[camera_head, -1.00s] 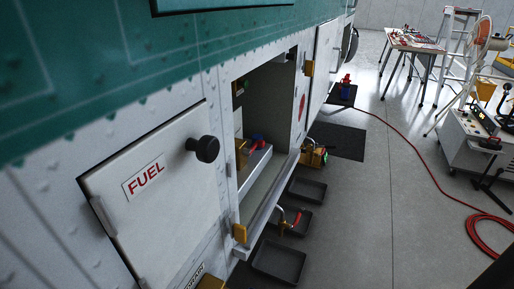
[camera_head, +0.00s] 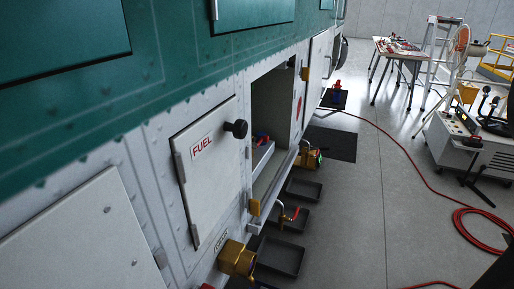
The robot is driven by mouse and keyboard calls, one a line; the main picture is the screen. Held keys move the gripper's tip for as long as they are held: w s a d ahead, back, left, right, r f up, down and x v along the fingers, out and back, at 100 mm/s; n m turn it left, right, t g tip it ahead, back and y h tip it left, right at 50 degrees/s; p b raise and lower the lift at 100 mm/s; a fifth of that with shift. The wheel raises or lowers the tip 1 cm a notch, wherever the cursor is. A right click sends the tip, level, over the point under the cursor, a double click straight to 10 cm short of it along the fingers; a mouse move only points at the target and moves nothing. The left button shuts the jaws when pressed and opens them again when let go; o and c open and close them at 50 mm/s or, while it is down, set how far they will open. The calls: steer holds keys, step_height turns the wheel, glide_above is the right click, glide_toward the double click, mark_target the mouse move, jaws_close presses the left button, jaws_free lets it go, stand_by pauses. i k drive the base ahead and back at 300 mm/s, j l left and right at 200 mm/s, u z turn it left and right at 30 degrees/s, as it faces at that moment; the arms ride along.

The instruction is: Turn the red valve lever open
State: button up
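A small red lever (camera_head: 296,214) sits on a curved brass-coloured pipe (camera_head: 281,208) low on the white hull side, above a black drip tray. Whether it stands open or shut is too small to tell. A larger brass fitting (camera_head: 237,259) sticks out below the FUEL door, near the bottom edge. A red part (camera_head: 207,287) shows beside it, mostly cut off by the frame, so I cannot tell what it is. Another small red thing (camera_head: 265,138) lies inside the open hull bay. My gripper is not in view.
The FUEL door (camera_head: 210,165) with its black knob (camera_head: 237,128) is closed. Black trays (camera_head: 280,257) lie along the hull. A red hose (camera_head: 482,228) crosses the floor at right, near a grey cart (camera_head: 470,150). The middle floor is clear.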

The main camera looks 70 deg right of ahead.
mark_target(265, 139)
steer(key=j, duration=0.55)
steer(key=k+j+z, duration=0.1)
steer(key=j, duration=0.45)
steer(key=k+l+z, duration=0.1)
steer(key=z, duration=0.2)
steer(key=l+z, duration=0.25)
steer(key=i+l+z, duration=0.55)
steer(key=k+j, duration=0.05)
steer(key=k, duration=0.05)
